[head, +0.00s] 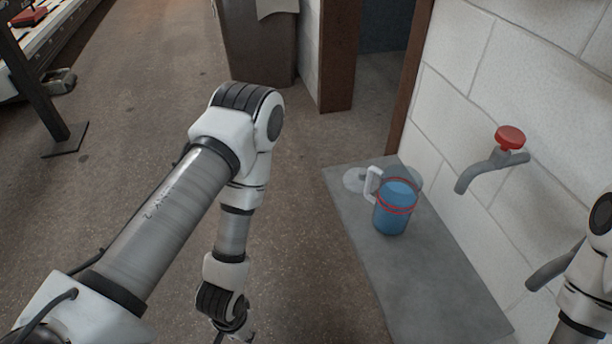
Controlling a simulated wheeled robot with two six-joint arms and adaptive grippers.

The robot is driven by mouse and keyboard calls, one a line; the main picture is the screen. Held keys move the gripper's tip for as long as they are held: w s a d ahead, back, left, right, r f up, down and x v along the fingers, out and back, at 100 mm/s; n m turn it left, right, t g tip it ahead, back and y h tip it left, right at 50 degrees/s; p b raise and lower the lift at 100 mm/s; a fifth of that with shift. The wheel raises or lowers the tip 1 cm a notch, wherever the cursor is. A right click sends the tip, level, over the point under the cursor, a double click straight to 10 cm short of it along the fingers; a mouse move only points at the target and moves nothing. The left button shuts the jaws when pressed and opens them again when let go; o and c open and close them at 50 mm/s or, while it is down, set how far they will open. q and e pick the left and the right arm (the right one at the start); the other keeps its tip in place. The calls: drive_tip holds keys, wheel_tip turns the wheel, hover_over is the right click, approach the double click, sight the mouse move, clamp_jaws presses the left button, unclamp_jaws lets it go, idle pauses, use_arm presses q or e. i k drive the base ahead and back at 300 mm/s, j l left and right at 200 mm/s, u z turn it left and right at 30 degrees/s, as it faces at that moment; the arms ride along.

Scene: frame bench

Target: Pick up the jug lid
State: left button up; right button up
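A blue jug (393,217) with red bands and a white handle stands upright on a grey slab by the wall. A pale, round, flat piece that looks like the jug lid (353,180) lies on the slab just left of the handle, which partly covers it. My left gripper (234,337) hangs at the bottom edge of the head view, over the floor and well apart from the jug and lid. Its fingers are mostly cut off, so its opening does not show. Part of my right arm shows at the right edge; its gripper is out of view.
A tap with a red knob (510,137) sticks out of the white block wall (560,90), and another spout (550,273) is lower right. The slab (430,290) is bare in front of the jug. A grey bin (258,45) stands at the back.

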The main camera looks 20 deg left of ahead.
sight(354, 180)
drive_tip(key=u, duration=0.3)
drive_tip(key=i+j+z, duration=0.15)
drive_tip(key=z, duration=0.3)
drive_tip(key=i+j+z, duration=0.1)
drive_tip(key=j+z, duration=0.15)
drive_tip(key=z, duration=0.15)
drive_tip(key=j+z, duration=0.25)
drive_tip(key=z, duration=0.2)
drive_tip(key=i, duration=0.05)
